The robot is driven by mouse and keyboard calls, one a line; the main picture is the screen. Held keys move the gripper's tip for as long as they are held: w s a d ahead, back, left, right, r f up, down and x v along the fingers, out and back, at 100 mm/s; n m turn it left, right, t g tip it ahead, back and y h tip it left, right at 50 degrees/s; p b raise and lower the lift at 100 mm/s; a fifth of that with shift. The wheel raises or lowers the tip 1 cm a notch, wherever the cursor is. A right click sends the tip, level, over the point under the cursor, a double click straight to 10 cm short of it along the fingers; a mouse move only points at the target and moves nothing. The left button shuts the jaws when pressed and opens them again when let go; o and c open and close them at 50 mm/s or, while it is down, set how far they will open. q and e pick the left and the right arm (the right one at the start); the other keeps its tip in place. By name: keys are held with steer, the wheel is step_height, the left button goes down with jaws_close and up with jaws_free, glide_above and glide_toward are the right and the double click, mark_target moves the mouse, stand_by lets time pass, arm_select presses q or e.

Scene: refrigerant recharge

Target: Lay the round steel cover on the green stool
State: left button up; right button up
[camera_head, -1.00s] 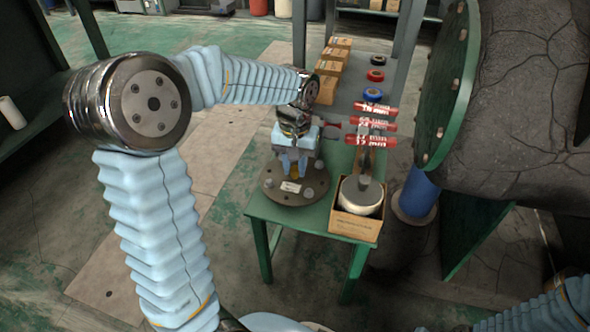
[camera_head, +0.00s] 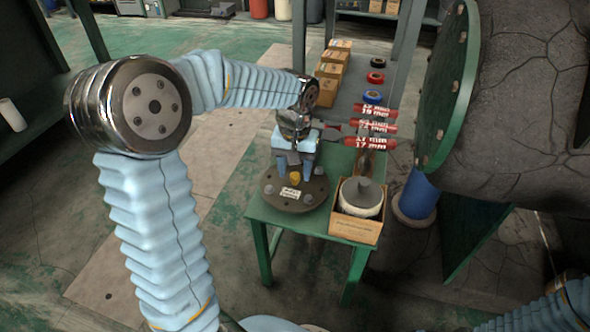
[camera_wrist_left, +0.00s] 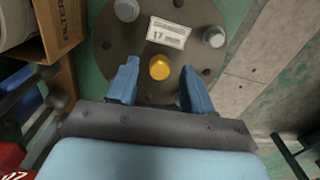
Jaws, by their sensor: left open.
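The round steel cover (camera_head: 318,187) lies flat on the green stool (camera_head: 262,212), near its front left corner. The cover has a white label, grey studs and a yellow knob (camera_wrist_left: 160,67) at its middle. My left gripper (camera_head: 296,174) is just above the cover, pointing down. In the left wrist view the blue fingers (camera_wrist_left: 159,88) are spread on both sides of the yellow knob, with a gap to each side. The gripper is open and holds nothing. My right gripper is out of view; only part of my right arm shows at the bottom right.
An open cardboard box (camera_head: 355,229) with a white cylinder (camera_head: 360,204) stands right of the cover. Red-handled tools (camera_head: 372,128), tape rolls (camera_head: 374,77) and small boxes (camera_head: 330,71) lie behind. A large green flange (camera_head: 447,90) rises at the right.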

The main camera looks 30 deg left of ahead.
mark_target(295, 174)
arm_select(q)
step_height(295, 174, up, 11)
steer(key=p, duration=0.2)
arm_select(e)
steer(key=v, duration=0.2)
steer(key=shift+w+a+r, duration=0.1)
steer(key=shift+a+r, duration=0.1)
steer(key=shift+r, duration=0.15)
